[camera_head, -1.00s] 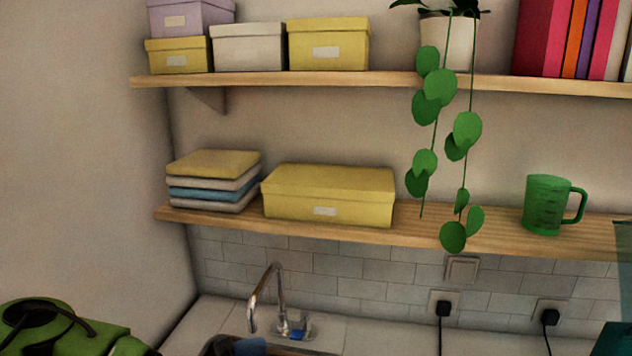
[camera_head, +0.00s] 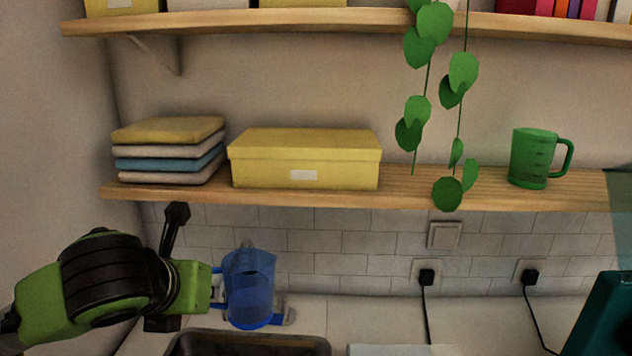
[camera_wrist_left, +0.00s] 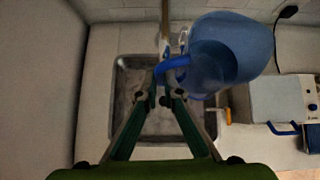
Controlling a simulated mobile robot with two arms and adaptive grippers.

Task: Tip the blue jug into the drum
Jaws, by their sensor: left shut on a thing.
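The blue jug (camera_head: 250,292) is see-through and hangs roughly upright in front of the tap in the head view. It also fills the upper right of the left wrist view (camera_wrist_left: 222,50). My left gripper (camera_head: 216,286) is at the jug's left side. In the left wrist view its fingers (camera_wrist_left: 165,88) are shut on the jug's blue handle. I cannot tell what the jug holds. I cannot make out a drum for certain in either view. My right gripper is out of view.
The sink (camera_head: 250,344) lies below the jug. A wooden shelf (camera_head: 470,198) runs above, with a yellow box (camera_head: 305,165), folded cloths (camera_head: 168,155) and a green mug (camera_head: 533,160). A teal object (camera_head: 602,322) stands at right. A white appliance (camera_wrist_left: 280,98) shows in the wrist view.

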